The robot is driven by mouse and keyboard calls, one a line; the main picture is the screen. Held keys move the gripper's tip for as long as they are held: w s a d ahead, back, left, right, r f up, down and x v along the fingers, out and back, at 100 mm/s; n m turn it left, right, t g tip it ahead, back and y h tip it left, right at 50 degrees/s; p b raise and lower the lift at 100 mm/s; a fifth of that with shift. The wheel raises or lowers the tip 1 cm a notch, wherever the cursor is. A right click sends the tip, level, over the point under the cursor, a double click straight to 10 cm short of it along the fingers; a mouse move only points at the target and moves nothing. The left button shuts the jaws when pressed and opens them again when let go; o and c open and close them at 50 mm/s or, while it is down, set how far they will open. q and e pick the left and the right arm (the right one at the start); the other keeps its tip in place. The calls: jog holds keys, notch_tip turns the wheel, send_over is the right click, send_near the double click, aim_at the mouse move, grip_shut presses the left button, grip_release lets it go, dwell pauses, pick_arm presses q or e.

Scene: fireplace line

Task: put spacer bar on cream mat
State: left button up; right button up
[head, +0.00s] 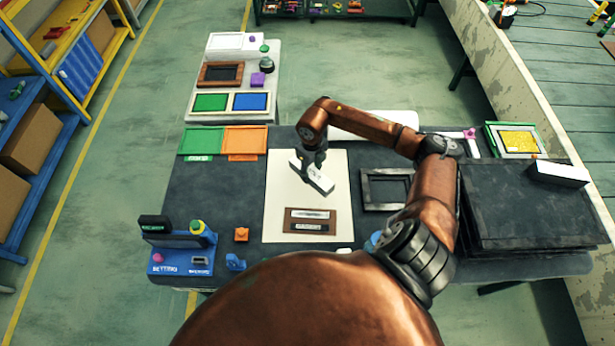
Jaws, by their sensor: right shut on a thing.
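The spacer bar, a white block (318,181), is gripped by my right gripper (314,164). It slants over the upper half of the cream mat (282,215); I cannot tell whether it touches the mat. My right gripper points down and is shut on the bar, hiding part of its top. The cream mat lies on the dark table. A brown tray (290,223) with a light bar and a dark bar sits on the mat's lower part. My left gripper is not in view.
A black slab stack (510,212) bears another white block (558,173). Green (200,141) and orange (245,140) panels lie upper left.

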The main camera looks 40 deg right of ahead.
jog(key=shift+w+f, duration=1.05)
jog(key=shift+f, duration=1.6)
jog(key=shift+f, duration=0.2)
jog(key=o, duration=1)
jog(key=shift+o, duration=0.2)
notch_tip(320, 180, up, 12)
jog(key=shift+r, duration=0.25)
